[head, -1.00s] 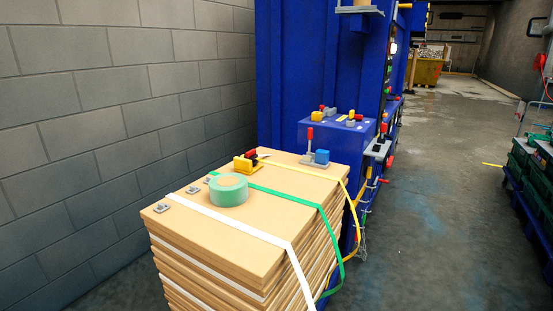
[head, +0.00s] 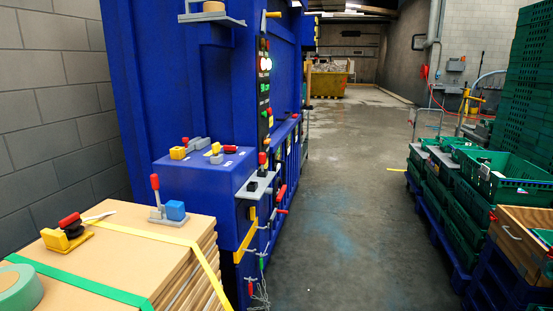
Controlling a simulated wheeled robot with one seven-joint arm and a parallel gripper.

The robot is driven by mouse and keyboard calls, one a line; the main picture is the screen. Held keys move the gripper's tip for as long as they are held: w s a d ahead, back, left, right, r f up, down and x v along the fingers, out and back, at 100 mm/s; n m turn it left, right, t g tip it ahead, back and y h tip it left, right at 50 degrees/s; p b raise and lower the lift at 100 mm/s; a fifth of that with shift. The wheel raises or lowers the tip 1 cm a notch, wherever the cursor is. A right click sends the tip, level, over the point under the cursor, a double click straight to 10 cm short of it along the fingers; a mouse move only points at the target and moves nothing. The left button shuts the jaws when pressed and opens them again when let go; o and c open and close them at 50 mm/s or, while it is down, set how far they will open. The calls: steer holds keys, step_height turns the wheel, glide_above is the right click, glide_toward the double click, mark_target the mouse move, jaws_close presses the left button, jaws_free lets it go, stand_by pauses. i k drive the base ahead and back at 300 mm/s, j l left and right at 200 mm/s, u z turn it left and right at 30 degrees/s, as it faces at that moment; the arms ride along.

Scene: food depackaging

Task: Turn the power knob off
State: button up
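The power knob cannot be told apart with certainty at this distance. A tall blue machine (head: 190,70) stands left of centre. On its right-hand face is a narrow dark control panel (head: 263,100) with lit red, white and green lights and small controls. Below it, a small grey shelf (head: 258,186) carries a red-topped part (head: 262,158) and a black part. A blue box section (head: 205,175) in front has yellow and grey parts on top. My gripper is not in view.
A stack of boards (head: 130,245) with straps, green tape (head: 18,288) and a red-handled clamp (head: 157,195) stands at the front left. Green crates (head: 500,170) on blue pallets line the right. The concrete floor (head: 345,220) between is clear. A yellow skip (head: 328,84) is far back.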

mark_target(227, 150)
steer(key=i+z, duration=0.2)
steer(key=i, duration=0.7)
steer(key=i+u, duration=0.15)
steer(key=i, duration=0.25)
steer(key=i+l+u, duration=0.15)
steer(key=i, duration=0.25)
steer(key=i+l+u, duration=0.1)
steer(key=i+u, duration=0.3)
steer(key=i+l+u, duration=0.2)
steer(key=u, duration=0.25)
steer(key=i+l+u, duration=0.4)
steer(key=k+j, duration=0.1)
